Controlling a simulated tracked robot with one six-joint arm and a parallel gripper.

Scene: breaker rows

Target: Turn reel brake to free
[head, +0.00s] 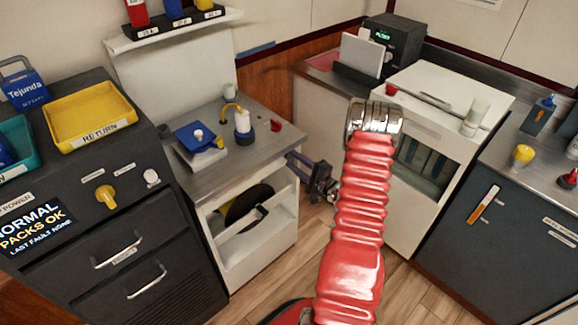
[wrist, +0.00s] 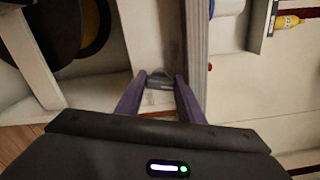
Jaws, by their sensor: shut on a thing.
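My gripper (head: 292,160) is at the right front edge of the white reel cabinet (head: 283,225), below the grey worktop. In the wrist view its two purple fingers (wrist: 159,84) close on a small grey part (wrist: 159,74) on the white front, which looks like the reel brake handle. Its marked positions cannot be read. In the head view this part is hidden by the gripper. The black and yellow reel (head: 245,206) sits in the cabinet opening behind a pale bar (head: 240,222). The reel also shows at top left in the wrist view (wrist: 42,30).
The worktop (head: 205,178) above holds a blue-lidded box (head: 201,146) and a white and blue bottle (head: 243,126). A dark drawer cabinet (head: 100,215) stands at left and a white cabinet (head: 425,125) at right.

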